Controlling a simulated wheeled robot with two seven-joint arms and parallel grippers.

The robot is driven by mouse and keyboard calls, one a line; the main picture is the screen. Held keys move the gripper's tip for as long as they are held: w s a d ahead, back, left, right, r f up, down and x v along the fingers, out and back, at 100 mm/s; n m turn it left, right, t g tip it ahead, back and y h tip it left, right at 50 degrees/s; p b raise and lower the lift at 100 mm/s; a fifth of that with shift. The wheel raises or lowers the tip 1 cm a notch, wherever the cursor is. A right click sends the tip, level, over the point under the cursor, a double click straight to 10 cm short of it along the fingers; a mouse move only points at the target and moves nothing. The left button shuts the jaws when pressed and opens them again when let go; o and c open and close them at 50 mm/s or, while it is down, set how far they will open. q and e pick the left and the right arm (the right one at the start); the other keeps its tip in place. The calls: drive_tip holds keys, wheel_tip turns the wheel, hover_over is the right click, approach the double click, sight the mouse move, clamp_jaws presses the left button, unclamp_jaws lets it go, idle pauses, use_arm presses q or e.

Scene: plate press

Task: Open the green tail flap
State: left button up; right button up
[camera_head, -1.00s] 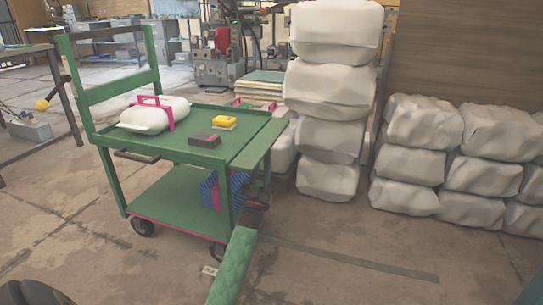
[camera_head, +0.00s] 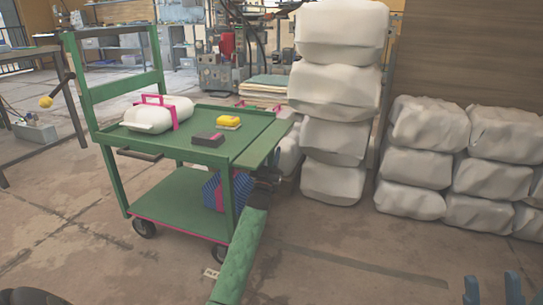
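The green cart (camera_head: 187,152) stands left of centre, with an upper deck and a lower shelf. Its green tail flap (camera_head: 266,146) is a narrow panel along the deck's right end. It sticks outward, roughly in line with the deck; its exact tilt is hard to tell. My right gripper (camera_head: 493,291) shows only as two blue fingers at the bottom right edge. They are apart with nothing visible between them, well to the right of the flap and clear of it. The rest of it is cut off. My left gripper is not in view.
White sacks (camera_head: 336,90) are stacked behind the flap.

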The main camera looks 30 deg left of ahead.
idle(0.3)
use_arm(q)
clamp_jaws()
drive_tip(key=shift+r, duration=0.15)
